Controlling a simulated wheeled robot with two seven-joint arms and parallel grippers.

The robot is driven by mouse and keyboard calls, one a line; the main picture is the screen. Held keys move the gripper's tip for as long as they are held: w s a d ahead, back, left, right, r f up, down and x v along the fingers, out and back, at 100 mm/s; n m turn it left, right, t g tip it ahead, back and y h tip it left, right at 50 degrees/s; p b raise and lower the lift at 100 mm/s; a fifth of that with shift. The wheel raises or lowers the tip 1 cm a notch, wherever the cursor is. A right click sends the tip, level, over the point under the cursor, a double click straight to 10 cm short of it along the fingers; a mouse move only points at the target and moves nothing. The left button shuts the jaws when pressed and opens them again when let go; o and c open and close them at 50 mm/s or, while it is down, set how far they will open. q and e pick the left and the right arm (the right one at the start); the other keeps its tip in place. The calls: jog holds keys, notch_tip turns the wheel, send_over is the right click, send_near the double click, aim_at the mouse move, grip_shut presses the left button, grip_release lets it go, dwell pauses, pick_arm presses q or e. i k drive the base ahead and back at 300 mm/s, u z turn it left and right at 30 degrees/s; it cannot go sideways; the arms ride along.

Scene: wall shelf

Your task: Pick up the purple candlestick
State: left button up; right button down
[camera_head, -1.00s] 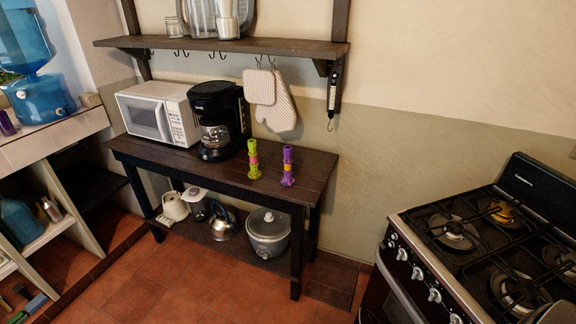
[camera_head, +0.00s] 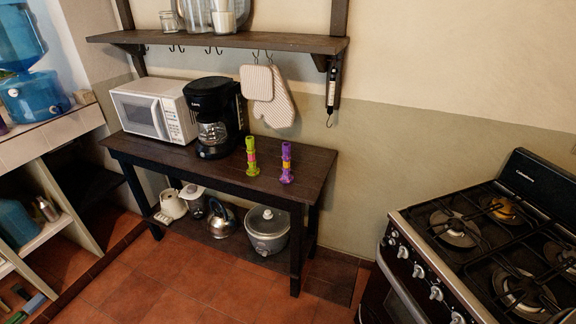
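The purple candlestick (camera_head: 286,164) stands upright on the dark wooden table (camera_head: 312,166), near its right end. It has a yellow band around its middle. A green candlestick (camera_head: 252,158) with a pink band stands upright just to its left, a small gap apart. Neither of my grippers shows in the head view.
A black coffee maker (camera_head: 212,117) and a white microwave (camera_head: 152,108) stand left of the candlesticks. A wall shelf (camera_head: 225,41) with hanging mitts (camera_head: 277,108) is above. A stove (camera_head: 470,245) is at right. Open tiled floor (camera_head: 190,270) lies in front.

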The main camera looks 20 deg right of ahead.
aim_at(287, 178)
jog(key=i, duration=0.75)
jog(key=z, duration=2.05)
